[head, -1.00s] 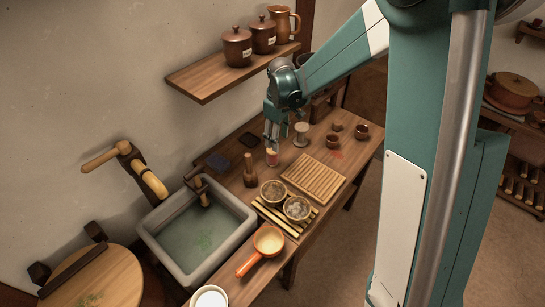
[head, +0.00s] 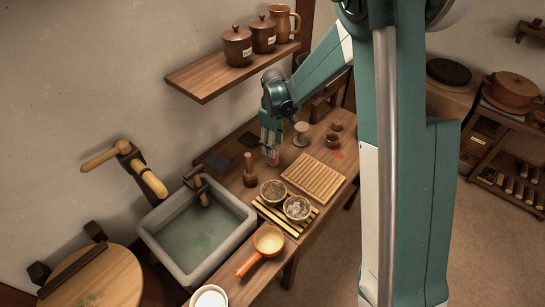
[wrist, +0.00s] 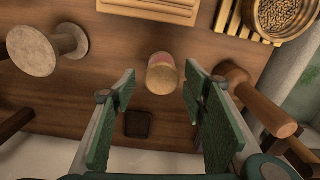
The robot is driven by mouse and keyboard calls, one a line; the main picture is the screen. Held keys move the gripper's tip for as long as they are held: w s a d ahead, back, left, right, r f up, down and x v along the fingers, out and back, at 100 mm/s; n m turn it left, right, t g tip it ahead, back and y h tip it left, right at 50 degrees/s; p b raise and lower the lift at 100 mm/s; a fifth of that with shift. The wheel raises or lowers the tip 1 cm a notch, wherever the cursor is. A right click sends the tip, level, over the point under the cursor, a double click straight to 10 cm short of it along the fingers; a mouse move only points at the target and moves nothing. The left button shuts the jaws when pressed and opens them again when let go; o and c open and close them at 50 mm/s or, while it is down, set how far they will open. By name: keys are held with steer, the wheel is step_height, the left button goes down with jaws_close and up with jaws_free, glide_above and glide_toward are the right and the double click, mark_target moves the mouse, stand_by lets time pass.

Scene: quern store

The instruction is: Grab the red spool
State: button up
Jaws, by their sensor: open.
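The red spool (head: 273,161) stands on the wooden bench and is partly hidden behind my fingers in the head view. In the wrist view the red spool (wrist: 162,75) shows its pale round top and a red band, between and just beyond the fingertips. My gripper (head: 268,150) is low over the bench at the spool. In the wrist view my gripper (wrist: 160,88) is open, with one green finger pad on each side and nothing between the pads. I cannot tell whether a finger touches the spool.
A pale spool (wrist: 48,48) stands to the left in the wrist view, and a wooden pestle-like piece (wrist: 255,97) close to the right finger. A slatted board (head: 316,175) and two bowls (head: 273,190) (head: 297,208) are nearby. A sink (head: 160,248) adjoins the bench.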

steer(key=shift+f, duration=0.8)
steer(key=shift+f, duration=0.1)
steer(key=shift+a+f+b, duration=0.1)
steer(key=shift+f+b, duration=0.65)
steer(key=shift+f, duration=1.75)
steer(key=shift+s, duration=0.1)
steer(key=shift+c, duration=0.5)
steer(key=c, duration=0.7)
steer(key=shift+c, duration=0.4)
steer(key=shift+r+p, duration=0.95)
steer(key=shift+r, duration=4.1)
